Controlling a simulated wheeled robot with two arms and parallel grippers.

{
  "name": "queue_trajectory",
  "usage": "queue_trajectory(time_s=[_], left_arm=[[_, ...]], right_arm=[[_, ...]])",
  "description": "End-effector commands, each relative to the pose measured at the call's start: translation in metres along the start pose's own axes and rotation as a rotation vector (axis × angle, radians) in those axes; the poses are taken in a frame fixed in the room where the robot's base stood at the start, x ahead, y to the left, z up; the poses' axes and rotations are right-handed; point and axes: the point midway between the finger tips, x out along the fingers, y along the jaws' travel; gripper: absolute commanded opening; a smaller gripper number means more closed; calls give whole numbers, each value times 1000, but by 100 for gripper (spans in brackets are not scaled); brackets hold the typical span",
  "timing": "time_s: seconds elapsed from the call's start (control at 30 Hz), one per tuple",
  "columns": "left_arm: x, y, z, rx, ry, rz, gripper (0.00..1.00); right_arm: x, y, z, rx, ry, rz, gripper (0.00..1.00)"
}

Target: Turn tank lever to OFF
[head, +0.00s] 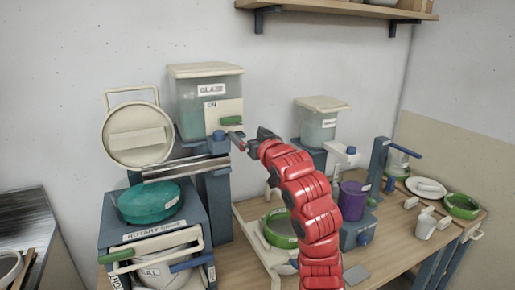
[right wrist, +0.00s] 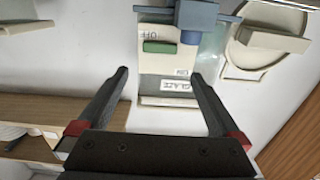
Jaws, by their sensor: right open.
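The glaze tank (head: 190,105) stands at the back left with a cream panel (head: 210,119) on its front. The tank lever's green handle (head: 231,120) lies sideways to the right of its blue pivot (head: 219,135). ON is printed above the pivot. In the right wrist view, which is upside down, the green handle (right wrist: 160,47) lies right beside the OFF print, away from ON. My right gripper (head: 247,140) is just right of and below the handle. In the wrist view its fingers (right wrist: 160,74) are open and empty, with the handle beyond their tips, apart. My left gripper is not in view.
Below the tank stands a rotary sieve with a teal lid (head: 149,202). A round cream lid (head: 137,134) hangs left of the tank. A second tank (head: 318,127), a purple bucket (head: 352,200) and green-rimmed bowls (head: 461,206) are to the right. A wooden shelf (head: 335,8) is above.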

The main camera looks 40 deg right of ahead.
Motion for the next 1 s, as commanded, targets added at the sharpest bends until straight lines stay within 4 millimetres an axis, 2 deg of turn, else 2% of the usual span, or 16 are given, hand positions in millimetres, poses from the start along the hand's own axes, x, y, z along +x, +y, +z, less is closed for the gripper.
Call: queue_trajectory(time_s=[0.1,0.33,1.0], left_arm=[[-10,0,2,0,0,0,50],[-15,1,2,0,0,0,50],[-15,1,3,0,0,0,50]], right_arm=[[-24,1,2,-1,4,1,100],[-51,1,1,0,-1,1,100],[-54,0,1,4,2,-2,100]])
